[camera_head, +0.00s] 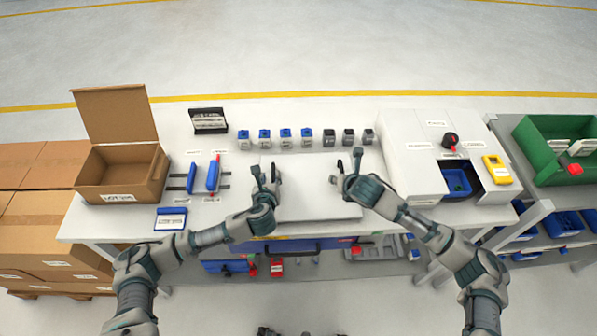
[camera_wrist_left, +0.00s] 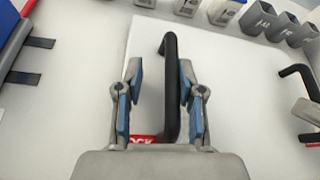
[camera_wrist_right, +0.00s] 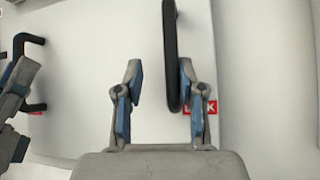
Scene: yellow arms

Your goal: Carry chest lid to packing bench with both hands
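The chest lid (camera_head: 312,200) is a flat pale panel with a black handle near each side, lying flat at the front middle of the white bench. My left gripper (camera_head: 268,182) is over its left handle (camera_head: 274,173). In the left wrist view the open fingers (camera_wrist_left: 158,90) stand on both sides of that black handle (camera_wrist_left: 170,75), which is nearer the right finger. My right gripper (camera_head: 346,180) is over the right handle (camera_head: 357,160). In the right wrist view its open fingers (camera_wrist_right: 160,90) straddle the handle (camera_wrist_right: 170,50), close to the right finger; contact is unclear.
The packing bench (camera_head: 190,130) holds an open cardboard box (camera_head: 120,175) at left, with several blue and dark bins (camera_head: 285,138) behind the lid. A white housing (camera_head: 410,155) with a blue tray stands at right. A blue chest-like body (camera_head: 300,246) shows below the front edge.

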